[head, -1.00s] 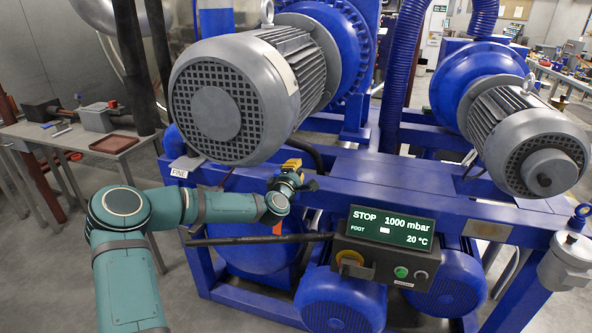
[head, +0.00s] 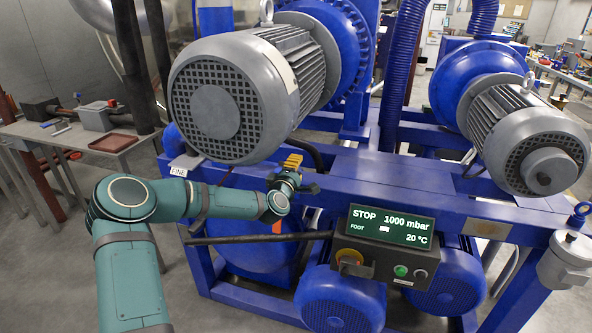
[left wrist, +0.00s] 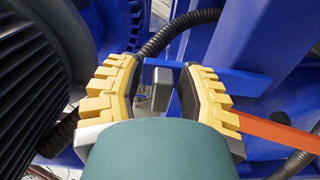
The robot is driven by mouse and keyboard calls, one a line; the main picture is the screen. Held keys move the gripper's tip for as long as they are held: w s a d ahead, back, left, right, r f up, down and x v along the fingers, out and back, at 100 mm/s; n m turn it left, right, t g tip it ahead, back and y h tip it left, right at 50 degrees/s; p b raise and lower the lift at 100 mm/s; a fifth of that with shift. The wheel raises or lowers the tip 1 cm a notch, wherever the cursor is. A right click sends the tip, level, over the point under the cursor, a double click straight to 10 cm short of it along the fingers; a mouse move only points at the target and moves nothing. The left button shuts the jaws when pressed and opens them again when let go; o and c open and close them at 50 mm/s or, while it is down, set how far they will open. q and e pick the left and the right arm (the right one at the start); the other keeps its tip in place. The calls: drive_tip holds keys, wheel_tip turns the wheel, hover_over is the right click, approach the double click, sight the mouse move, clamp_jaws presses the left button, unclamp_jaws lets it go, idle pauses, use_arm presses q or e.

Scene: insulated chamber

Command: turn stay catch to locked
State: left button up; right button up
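My left gripper (head: 290,170) is at the blue frame's top rail, just below the large grey motor. In the left wrist view its two yellow-padded fingers (left wrist: 160,78) stand apart. A small grey block (left wrist: 161,89) on a blue bar shows in the gap between them; I cannot tell whether either finger touches it. It may be the stay catch, but no label or locked mark is legible. In the head view the gripper hides this spot. An orange bar (left wrist: 275,131) runs off to the right of the fingers. My right gripper is not in view.
The large grey motor (head: 235,100) hangs close above the gripper. A black corrugated hose (left wrist: 175,32) passes close to the fingers. A dark bar (head: 255,238) runs below my forearm. The control box display (head: 390,226) reads STOP, 1000 mbar, 20 °C. A side table (head: 80,140) stands left.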

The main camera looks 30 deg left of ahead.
use_arm(q)
drive_tip(key=shift+f, duration=0.1)
drive_tip(key=v, duration=1.2)
idle(0.4)
drive_tip(key=s+d+f+m+g+h, duration=0.25)
drive_tip(key=d+f+m+h, duration=0.2)
drive_tip(key=d+f, duration=0.5)
drive_tip(key=s+d+f+m+g+h, duration=0.25)
drive_tip(key=d+f+m+g, duration=0.2)
drive_tip(key=d+f, duration=0.5)
drive_tip(key=s+d+f+m+g, duration=0.3)
drive_tip(key=s, duration=0.3)
drive_tip(key=s+d+f+m+g, duration=0.2)
drive_tip(key=s+d+f+m, duration=0.1)
drive_tip(key=s, duration=0.3)
drive_tip(key=s+d+f+m+g+h, duration=0.1)
drive_tip(key=s+d+f+m+g, duration=0.2)
drive_tip(key=s, duration=0.3)
drive_tip(key=shift+s+d+f+m+g, duration=0.15)
drive_tip(key=shift+d+f+m+g, duration=0.2)
drive_tip(key=shift+d+m, duration=0.2)
